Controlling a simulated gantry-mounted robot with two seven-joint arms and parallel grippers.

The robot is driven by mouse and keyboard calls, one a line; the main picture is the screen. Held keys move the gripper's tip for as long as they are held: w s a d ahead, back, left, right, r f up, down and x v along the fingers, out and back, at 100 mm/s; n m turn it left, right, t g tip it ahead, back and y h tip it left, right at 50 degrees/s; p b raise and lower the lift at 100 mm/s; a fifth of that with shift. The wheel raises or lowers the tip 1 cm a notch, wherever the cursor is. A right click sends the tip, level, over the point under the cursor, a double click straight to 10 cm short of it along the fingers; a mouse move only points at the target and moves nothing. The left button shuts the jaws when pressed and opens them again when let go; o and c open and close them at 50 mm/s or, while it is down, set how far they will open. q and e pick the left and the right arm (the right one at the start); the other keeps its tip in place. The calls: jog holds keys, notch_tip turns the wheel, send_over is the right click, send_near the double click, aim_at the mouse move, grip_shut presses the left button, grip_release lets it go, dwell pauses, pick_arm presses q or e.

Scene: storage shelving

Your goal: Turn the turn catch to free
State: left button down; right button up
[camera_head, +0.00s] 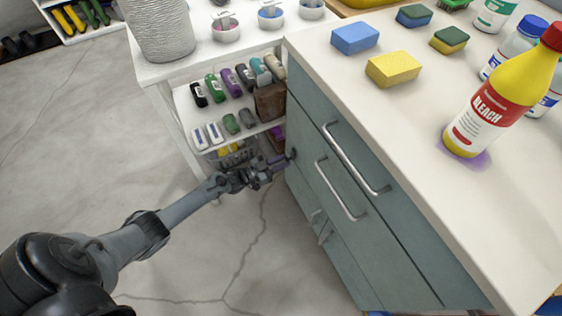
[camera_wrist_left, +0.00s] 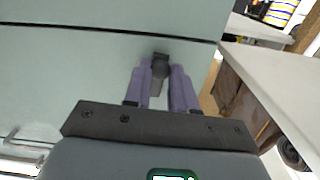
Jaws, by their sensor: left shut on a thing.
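The turn catch (camera_wrist_left: 160,68) is a small dark piece on the grey-green cabinet front, near the edge of the front in the left wrist view. My left gripper (camera_wrist_left: 163,88) has its two purple-grey fingers on either side of the catch and is shut on it. In the head view my left gripper (camera_head: 284,160) reaches the cabinet's left edge, and the catch there is small and mostly hidden by the gripper. The cabinet (camera_head: 325,215) has drawer fronts with metal handles. My right gripper does not show.
The white cabinet top (camera_head: 400,110) holds sponges, including a blue one (camera_head: 355,38) and a yellow one (camera_head: 393,69), and a yellow bleach bottle (camera_head: 505,90). A shelf (camera_head: 190,145) with several small items stands left of the cabinet. The floor (camera_head: 80,150) at left is open.

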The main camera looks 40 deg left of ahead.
pick_arm(q)
jog(key=shift+n, duration=0.6)
jog(key=c, duration=0.9)
grip_release()
jog(key=shift+c, duration=0.2)
jog(key=shift+s, duration=0.1)
jog(key=p+v, duration=0.3)
jog(key=v, duration=0.7)
jog(key=shift+s, duration=0.3)
jog(key=shift+a, duration=0.1)
